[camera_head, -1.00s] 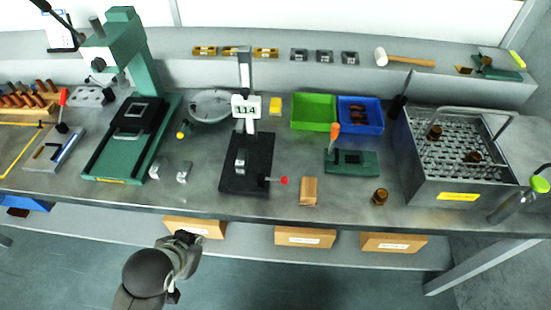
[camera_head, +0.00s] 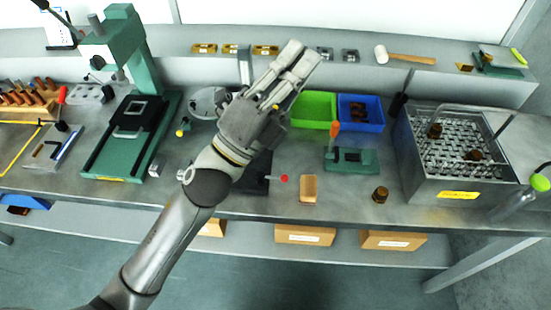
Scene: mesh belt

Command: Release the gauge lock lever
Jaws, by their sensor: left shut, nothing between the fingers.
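The gauge stands on a black base (camera_head: 258,184) near the middle of the bench, and its display is hidden behind my left arm. The top of its column (camera_head: 244,66) shows beside my left fingers. A short lever with a red knob (camera_head: 284,179) sticks out to the right from the base; I take it as the lock lever. My left gripper (camera_head: 302,57) is shut and empty, pointing up and right toward the back shelf. In the picture it lies above the red knob, apart from it. My right gripper is out of view.
A green press (camera_head: 124,150) stands on the left. A green bin (camera_head: 312,108) and a blue bin (camera_head: 372,127) are behind. A green fixture with an orange handle (camera_head: 334,128), a wooden block (camera_head: 308,188) and a metal basket (camera_head: 430,192) are to the right.

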